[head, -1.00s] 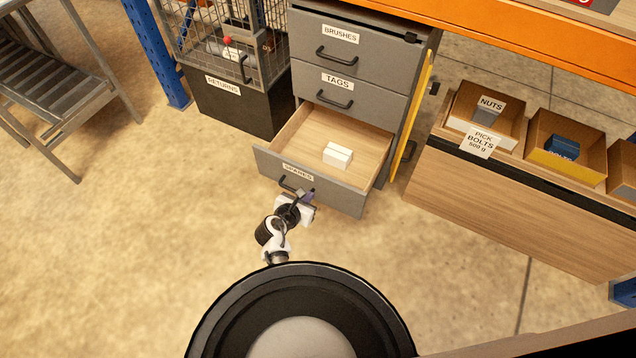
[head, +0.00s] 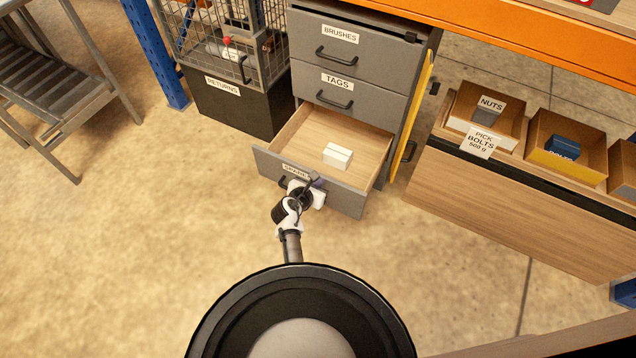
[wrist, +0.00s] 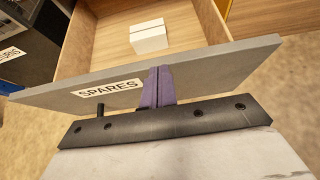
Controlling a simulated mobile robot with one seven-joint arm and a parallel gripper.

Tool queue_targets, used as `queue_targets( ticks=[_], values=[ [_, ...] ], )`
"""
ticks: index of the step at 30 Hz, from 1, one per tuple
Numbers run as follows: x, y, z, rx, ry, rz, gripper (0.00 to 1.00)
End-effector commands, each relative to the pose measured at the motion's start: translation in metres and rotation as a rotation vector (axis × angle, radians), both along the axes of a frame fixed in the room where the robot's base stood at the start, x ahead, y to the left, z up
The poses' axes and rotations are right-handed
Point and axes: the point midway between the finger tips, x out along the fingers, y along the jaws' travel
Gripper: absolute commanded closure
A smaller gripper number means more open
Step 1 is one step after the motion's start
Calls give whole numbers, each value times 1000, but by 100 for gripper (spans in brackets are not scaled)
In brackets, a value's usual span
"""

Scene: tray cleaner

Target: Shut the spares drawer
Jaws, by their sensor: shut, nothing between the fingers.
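The spares drawer (head: 345,198) is the bottom drawer of the grey cabinet and stands pulled out. My gripper (head: 317,183) is at the drawer front, right of the handle (head: 283,183). In the wrist view my purple fingers (wrist: 160,78) are together, with their tips at the front panel near its top edge. Whether they touch it I cannot tell. My wrist hides part of the label and handle in the head view.
The TAGS drawer (head: 345,84) and BRUSHES drawer (head: 350,40) above are shut. A yellow panel (head: 412,120) stands right of the drawer. A black returns bin (head: 235,105) stands left. Bins of parts (head: 487,110) sit at the right. The floor in front is clear.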

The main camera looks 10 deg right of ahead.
Motion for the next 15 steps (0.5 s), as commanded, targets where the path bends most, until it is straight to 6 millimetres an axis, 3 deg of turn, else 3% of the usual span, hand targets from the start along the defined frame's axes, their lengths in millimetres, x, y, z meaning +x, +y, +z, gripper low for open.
queue_targets(
  ticks=[8, 15],
  values=[
    [29, -22, 1, 0, -2, -4, 100],
    [79, -58, 0, 0, -2, -4, 100]
  ],
)
